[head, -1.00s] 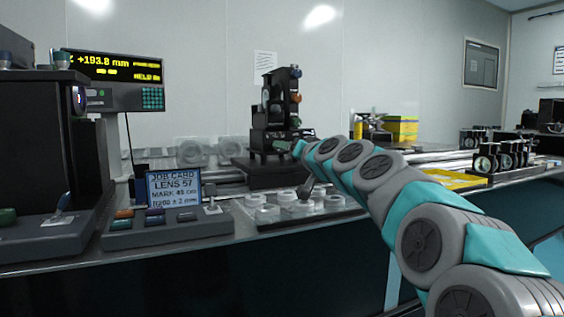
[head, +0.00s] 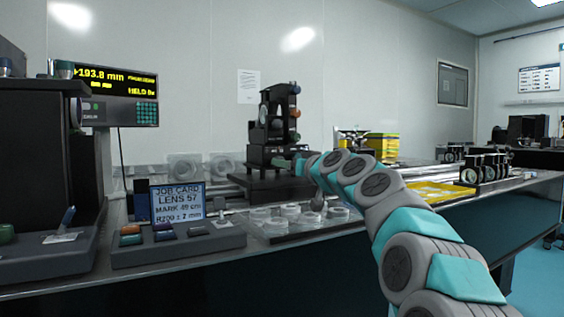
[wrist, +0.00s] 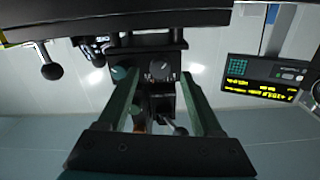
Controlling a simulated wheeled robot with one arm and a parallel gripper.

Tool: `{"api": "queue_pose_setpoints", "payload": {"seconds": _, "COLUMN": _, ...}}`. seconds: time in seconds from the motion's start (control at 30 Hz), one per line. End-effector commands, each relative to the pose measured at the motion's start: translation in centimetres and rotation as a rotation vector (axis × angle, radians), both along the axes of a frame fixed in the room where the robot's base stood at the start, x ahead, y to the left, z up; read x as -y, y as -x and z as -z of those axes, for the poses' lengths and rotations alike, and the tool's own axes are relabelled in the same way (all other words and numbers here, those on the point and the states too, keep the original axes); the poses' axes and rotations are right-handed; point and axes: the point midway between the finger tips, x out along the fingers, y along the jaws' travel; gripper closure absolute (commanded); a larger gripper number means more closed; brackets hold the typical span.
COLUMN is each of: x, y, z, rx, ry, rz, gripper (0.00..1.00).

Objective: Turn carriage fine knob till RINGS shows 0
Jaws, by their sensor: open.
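The carriage (head: 270,158) is a dark stage with an upright column of coloured knobs, standing on the rail at the back of the bench. In the wrist view its face carries a black knob with white marks (wrist: 161,71) and a teal knob (wrist: 121,74). I cannot tell which is the fine knob. My gripper (wrist: 160,84) is open, its green fingers pointing at this face, with the black knob between them. Contact is not clear. In the head view my gripper (head: 300,165) is beside the carriage. The readout (head: 115,85) shows +193.8 mm and HELD; a RINGS value is not legible.
A job card screen (head: 177,200) reads LENS 57. A tray of clear lenses (head: 290,222) lies before the carriage. A ball-ended lever (wrist: 50,70) is left in the wrist view. Yellow boxes (head: 383,148) and a row of mounted lenses (head: 490,165) are at the right.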

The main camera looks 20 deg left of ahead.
Motion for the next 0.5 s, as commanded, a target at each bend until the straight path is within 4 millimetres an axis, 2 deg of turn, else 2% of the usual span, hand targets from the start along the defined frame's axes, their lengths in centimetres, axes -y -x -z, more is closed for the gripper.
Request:
{"api": "queue_pose_setpoints", "payload": {"seconds": 0.2, "x": -1.6, "y": -1.5, "z": -0.1, "rx": 0.000, "ry": 0.002, "rz": 0.001, "gripper": 0.33}}
{"api": "queue_pose_setpoints", "payload": {"seconds": 0.5, "x": -2.8, "y": -2.4, "z": -0.2, "rx": 0.003, "ry": -0.002, "rz": 0.000, "gripper": 0.33}}
